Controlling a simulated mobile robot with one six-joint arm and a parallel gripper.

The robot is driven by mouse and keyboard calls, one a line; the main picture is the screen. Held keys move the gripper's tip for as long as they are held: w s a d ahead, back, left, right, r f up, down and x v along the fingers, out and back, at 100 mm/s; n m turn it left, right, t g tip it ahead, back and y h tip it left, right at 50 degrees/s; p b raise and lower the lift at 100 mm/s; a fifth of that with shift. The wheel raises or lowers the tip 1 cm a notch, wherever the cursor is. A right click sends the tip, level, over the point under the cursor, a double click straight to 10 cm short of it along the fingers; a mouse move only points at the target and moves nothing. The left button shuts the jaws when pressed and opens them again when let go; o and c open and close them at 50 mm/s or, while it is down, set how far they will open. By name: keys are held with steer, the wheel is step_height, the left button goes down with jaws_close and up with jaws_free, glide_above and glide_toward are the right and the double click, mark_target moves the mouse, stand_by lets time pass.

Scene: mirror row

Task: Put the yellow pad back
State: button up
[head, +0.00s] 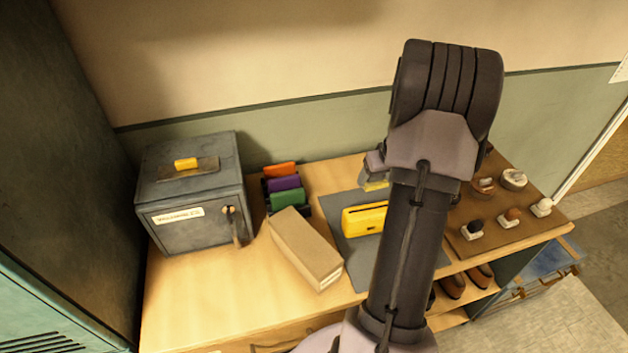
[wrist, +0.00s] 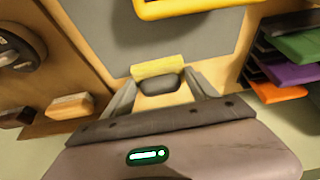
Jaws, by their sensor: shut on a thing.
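My gripper (head: 373,168) is shut on the yellow pad (head: 376,186), above the back of the grey mat (head: 349,201). In the wrist view my gripper (wrist: 160,88) has the yellow pad (wrist: 157,67) between its fingertips, with a dark rounded part on the near side. My arm hides part of the mat in the head view. A rack with an orange pad (head: 280,169), a purple pad (head: 284,182) and a green pad (head: 287,197) stands left of the gripper. These pads show at the right in the wrist view (wrist: 295,45).
A slotted yellow box (head: 363,218) lies on the mat. A cardboard box (head: 305,248) is in front of the rack. A grey metal box (head: 190,195) with a small yellow block (head: 185,163) on top stands left. A brown board (head: 512,235) with knobs and tins is at right.

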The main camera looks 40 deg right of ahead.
steer(key=shift+w+a+f, duration=0.1)
steer(key=shift+w+f, duration=0.05)
steer(key=shift+f, duration=0.3)
glide_above(323, 179)
steer(key=s, duration=0.2)
steer(key=shift+a+f+b, duration=0.25)
steer(key=shift+f+b, duration=0.2)
steer(key=shift+f, duration=0.25)
steer(key=shift+w+a+f, duration=0.1)
steer(key=shift+w+f, duration=0.05)
steer(key=shift+w, duration=0.2)
steer(key=shift+f+b, duration=0.95)
steer(key=shift+f, duration=0.75)
steer(key=o, duration=1.3)
